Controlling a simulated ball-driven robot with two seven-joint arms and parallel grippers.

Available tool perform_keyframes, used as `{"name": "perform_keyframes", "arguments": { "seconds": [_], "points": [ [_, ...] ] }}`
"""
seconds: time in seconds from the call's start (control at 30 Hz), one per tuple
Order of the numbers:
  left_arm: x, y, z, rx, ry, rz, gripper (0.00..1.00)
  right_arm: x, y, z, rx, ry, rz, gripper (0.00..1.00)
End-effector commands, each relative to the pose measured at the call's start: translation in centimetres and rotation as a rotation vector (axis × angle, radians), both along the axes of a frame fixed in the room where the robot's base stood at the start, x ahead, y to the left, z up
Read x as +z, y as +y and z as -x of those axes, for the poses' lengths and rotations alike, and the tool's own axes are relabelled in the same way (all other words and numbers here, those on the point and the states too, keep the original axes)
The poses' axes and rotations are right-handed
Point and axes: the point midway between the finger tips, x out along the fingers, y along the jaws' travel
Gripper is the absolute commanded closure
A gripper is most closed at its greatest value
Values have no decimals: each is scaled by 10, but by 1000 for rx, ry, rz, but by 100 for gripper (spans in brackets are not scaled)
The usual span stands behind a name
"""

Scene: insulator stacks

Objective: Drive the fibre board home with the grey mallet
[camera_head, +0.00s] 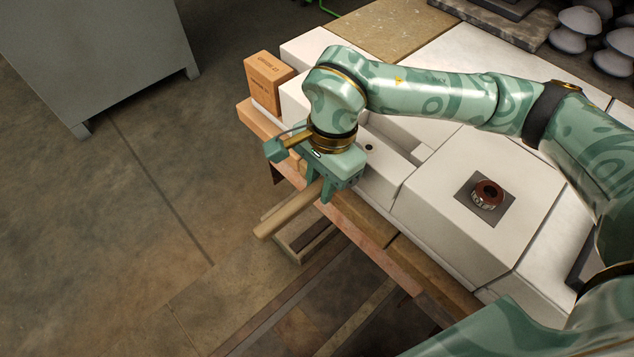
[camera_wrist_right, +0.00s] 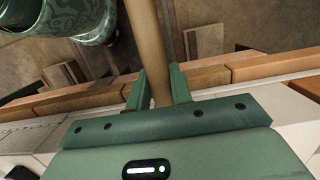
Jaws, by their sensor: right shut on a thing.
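My right gripper (camera_head: 318,187) is shut on a pale wooden handle (camera_head: 285,212), which sticks out to the lower left over the front edge of the bench. In the right wrist view the handle (camera_wrist_right: 147,45) runs up between the two fingers. The grey mallet head does not show in either view. A tan speckled board (camera_head: 385,27) lies at the back among white blocks; I cannot tell for sure if it is the fibre board. My left gripper is not in view.
White blocks (camera_head: 465,215) fill the bench, with a slot near my right gripper. A brown ring-shaped part (camera_head: 487,192) sits on a dark square pad. An orange brick (camera_head: 267,80) stands at the left end. Grey insulators (camera_head: 575,30) stand at upper right. A grey cabinet (camera_head: 100,50) stands at upper left.

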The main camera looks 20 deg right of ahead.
Motion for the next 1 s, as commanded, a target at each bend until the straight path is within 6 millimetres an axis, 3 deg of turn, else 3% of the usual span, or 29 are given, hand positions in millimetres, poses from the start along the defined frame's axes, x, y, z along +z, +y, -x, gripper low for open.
{"name": "perform_keyframes", "arguments": {
  "seconds": [0.43,1.0],
  "points": [
    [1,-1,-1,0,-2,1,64,1,-13,-5,-2,-2,0,100],
    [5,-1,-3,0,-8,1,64,1,-15,-6,-1,-2,0,100]
  ]
}}
